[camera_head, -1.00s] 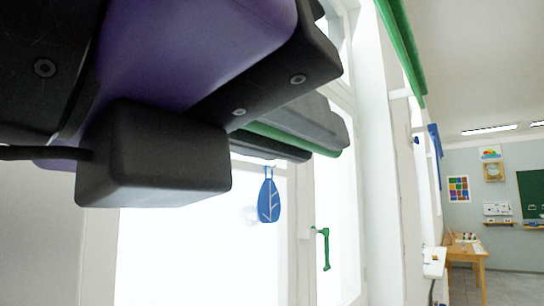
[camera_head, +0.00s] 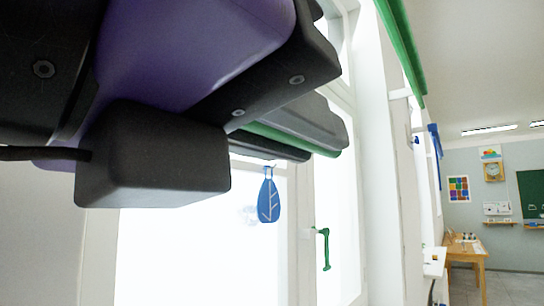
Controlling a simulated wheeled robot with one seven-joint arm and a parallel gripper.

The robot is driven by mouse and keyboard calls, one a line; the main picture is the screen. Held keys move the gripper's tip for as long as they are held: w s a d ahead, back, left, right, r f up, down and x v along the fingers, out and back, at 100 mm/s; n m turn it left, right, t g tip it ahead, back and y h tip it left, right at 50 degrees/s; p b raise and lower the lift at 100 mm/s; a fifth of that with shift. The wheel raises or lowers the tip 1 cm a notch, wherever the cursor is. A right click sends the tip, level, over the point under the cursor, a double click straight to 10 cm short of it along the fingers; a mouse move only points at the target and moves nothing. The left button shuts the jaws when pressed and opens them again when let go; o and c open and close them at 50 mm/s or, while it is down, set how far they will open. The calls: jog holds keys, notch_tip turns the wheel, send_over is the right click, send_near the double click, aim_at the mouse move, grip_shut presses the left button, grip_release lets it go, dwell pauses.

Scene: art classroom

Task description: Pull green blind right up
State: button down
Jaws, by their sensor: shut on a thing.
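The green blind (camera_head: 292,139) shows as a thin green bar between the fingers of my gripper (camera_head: 300,137), in front of the bright window. My gripper is shut on this bar; its fingertips are dark, and its purple and black body fills the upper left. The rest of the blind is hidden behind my gripper. A blue leaf-shaped pull (camera_head: 268,200) hangs below the fingers.
A green window handle (camera_head: 325,248) is on the white frame to the right. A green rail (camera_head: 402,48) runs along the top right. A wooden table (camera_head: 464,250) and a green board (camera_head: 533,195) stand far off at the right.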

jog(key=shift+w+a, duration=0.1)
jog(key=shift+a, duration=0.1)
jog(key=shift+r+p, duration=1.1)
jog(key=shift+r, duration=1.4)
jog(key=c, duration=1.4)
grip_release()
jog(key=shift+c, duration=0.2)
jog(key=shift+o, duration=0.2)
jog(key=shift+f, duration=0.1)
jog(key=shift+s+a, duration=0.15)
jog(key=shift+s, duration=0.15)
jog(key=b+v, duration=0.1)
jog(key=v, duration=0.6)
